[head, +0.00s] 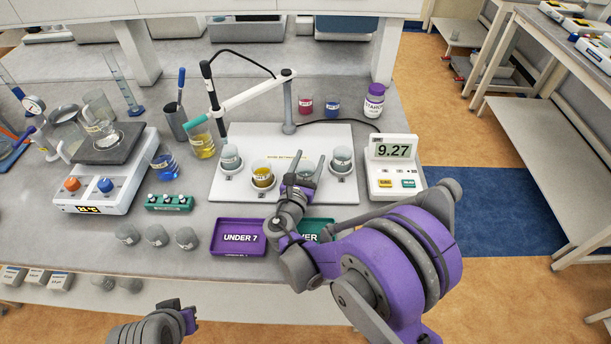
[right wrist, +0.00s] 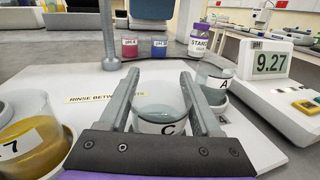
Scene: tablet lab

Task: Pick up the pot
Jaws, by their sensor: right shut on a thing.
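The pot marked C (right wrist: 160,126), a small clear cup with a white label and pale bluish contents, is upright between the fingers of my right gripper (right wrist: 162,92). My right gripper is shut on it, one finger on each side. In the head view my right gripper (head: 308,165) partly covers this pot (head: 306,174) over the white board. The pot's base is hidden, so I cannot tell whether it touches the board. My left gripper (head: 188,318) is low at the bottom edge in the head view, far from the pots; its fingers are not clear.
A yellow-filled pot (head: 263,179) is close on the left, and the pot marked A (head: 342,159) close on the right. A probe arm (head: 258,92) reaches over the board (head: 222,197). The meter (head: 393,152) reads 9.27. An UNDER 7 tray (head: 238,250) lies in front.

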